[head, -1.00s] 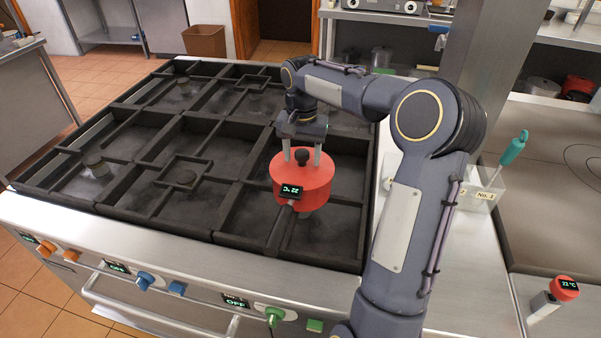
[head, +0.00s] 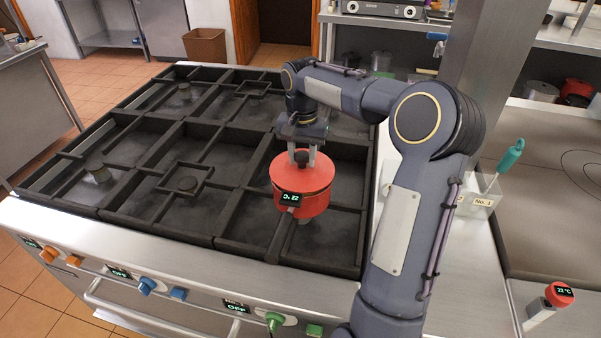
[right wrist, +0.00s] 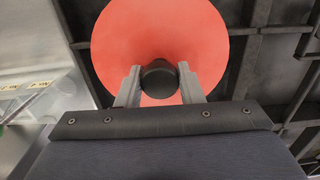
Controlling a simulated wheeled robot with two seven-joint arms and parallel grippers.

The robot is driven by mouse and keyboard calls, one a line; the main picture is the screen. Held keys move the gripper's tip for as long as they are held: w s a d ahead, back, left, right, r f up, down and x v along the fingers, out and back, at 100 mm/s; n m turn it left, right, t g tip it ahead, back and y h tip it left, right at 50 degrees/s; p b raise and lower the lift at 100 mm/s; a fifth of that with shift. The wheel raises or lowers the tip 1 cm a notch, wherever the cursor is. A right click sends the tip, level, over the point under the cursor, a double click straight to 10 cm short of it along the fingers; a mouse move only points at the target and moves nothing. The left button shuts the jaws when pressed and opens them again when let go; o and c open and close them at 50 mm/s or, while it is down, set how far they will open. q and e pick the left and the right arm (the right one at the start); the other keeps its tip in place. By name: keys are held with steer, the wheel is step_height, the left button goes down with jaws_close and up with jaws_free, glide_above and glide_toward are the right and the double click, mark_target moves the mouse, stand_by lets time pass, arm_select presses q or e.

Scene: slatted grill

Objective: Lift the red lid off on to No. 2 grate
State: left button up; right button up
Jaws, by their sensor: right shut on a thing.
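The red lid (head: 287,171) sits on a small red pot (head: 313,205) on the front right grate of the range. I see no clear gap between lid and pot. My right gripper (head: 302,157) points down from above, shut on the lid's black knob (head: 302,159). In the right wrist view the two fingers (right wrist: 160,78) press the knob (right wrist: 158,83) from both sides, with the round red lid (right wrist: 160,30) beneath. The pot is hidden there. I cannot read which grate is No. 2. My left gripper is not in view.
Bare black grates (head: 200,147) lie left of and behind the pot. Knobs and small displays line the front panel (head: 150,262). A clear holder (head: 478,205) marked No. 1, with a teal-handled tool (head: 509,156), stands right of my right arm.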

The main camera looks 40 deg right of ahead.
mark_target(301, 154)
steer(key=shift+r+p, duration=2.65)
steer(key=shift+r, duration=0.55)
steer(key=shift+w+f, duration=0.1)
steer(key=shift+f, duration=0.05)
